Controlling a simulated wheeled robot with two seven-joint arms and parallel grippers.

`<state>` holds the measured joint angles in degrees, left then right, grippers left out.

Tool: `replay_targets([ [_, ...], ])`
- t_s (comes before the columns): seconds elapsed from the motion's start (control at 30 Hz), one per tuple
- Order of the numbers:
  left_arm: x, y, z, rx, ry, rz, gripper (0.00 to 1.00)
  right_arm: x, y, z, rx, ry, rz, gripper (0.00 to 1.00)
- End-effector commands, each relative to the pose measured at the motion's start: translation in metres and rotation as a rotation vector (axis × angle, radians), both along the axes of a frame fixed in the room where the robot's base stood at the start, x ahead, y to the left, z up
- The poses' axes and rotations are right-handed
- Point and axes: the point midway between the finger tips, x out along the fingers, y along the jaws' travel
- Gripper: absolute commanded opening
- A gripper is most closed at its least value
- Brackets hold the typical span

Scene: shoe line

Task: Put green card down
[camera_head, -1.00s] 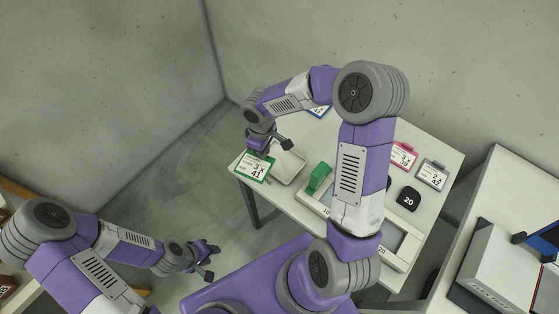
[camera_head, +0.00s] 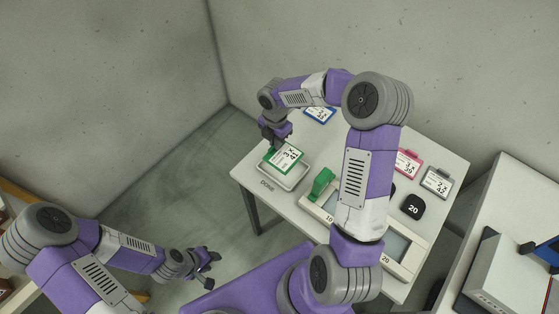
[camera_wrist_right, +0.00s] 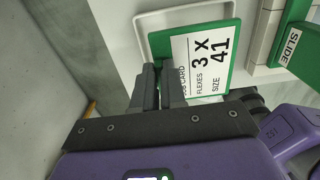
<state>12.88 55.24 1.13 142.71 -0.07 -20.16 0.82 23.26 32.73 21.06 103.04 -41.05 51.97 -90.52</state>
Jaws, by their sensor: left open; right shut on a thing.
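The green card (camera_head: 287,157) has a green frame and a white face. In the head view it is over the white tray (camera_head: 263,184) marked DONE, at the table's left end. My right gripper (camera_head: 274,140) is shut on the card's edge. In the right wrist view the green card (camera_wrist_right: 212,58) reads "3 X 41", with the right gripper's fingers (camera_wrist_right: 160,88) at its lower left edge. I cannot tell whether the card touches the tray floor. My left gripper (camera_head: 212,264) is open and empty, low at the left, away from the table.
A green slide block (camera_head: 322,184) stands on a fixture right of the tray. A blue card (camera_head: 320,115), pink card (camera_head: 407,162), grey card (camera_head: 437,181) and black weight marked 20 (camera_head: 413,207) lie on the white table (camera_head: 345,135). The wall is behind.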

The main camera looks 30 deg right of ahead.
Motion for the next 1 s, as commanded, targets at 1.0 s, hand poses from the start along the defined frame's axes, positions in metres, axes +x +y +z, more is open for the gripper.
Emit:
replay_targets([
  [1.0,0.000,0.000,-0.018,0.000,0.000,0.000,0.41,0.000,0.000,-0.079,-0.001,0.000,-0.004,0.17],
])
